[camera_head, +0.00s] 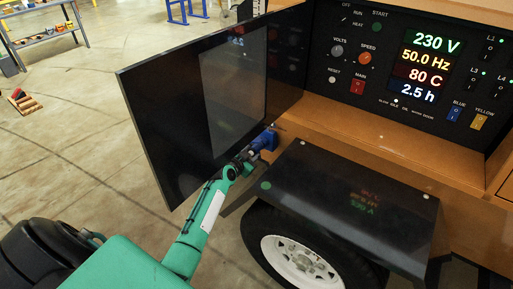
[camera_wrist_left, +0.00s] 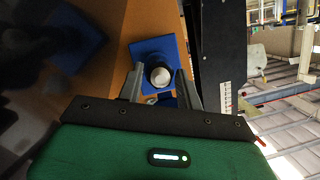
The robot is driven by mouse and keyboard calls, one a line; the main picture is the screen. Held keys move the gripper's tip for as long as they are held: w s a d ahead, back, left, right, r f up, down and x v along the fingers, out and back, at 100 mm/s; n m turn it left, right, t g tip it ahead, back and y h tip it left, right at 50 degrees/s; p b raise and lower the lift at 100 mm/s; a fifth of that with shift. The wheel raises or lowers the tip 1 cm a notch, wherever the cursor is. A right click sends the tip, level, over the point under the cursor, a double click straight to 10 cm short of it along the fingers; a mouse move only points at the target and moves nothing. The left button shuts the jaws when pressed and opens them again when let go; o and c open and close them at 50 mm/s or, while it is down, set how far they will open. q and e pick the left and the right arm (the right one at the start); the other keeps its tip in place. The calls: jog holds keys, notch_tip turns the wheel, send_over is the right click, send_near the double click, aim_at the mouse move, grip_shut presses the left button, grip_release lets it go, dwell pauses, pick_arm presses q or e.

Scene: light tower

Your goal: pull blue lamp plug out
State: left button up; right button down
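The blue lamp plug shows in the left wrist view as a dark round body with a pale end (camera_wrist_left: 160,75), set against a square blue socket plate (camera_wrist_left: 149,50). In the head view only a blue part of this fitting (camera_head: 265,140) shows, low beside the open door. My left gripper (camera_wrist_left: 159,82) has its two grey fingers apart, one on either side of the plug, with visible gaps. In the head view the left gripper (camera_head: 246,158) is at the blue fitting, its fingers hard to make out. My right gripper is not in view.
The open black door (camera_head: 150,125) stands just left of and behind my left gripper. A black fender (camera_head: 345,205) over a wheel (camera_head: 300,262) lies to the right. The control panel has a blue switch (camera_head: 455,112) and a yellow switch (camera_head: 480,121).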

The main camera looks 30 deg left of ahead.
pick_arm(q)
grip_shut()
jog(key=shift+s, duration=0.1)
jog(key=shift+s+a+p, duration=0.2)
jog(key=shift+s+p, duration=0.75)
jog(key=shift+s, duration=1.65)
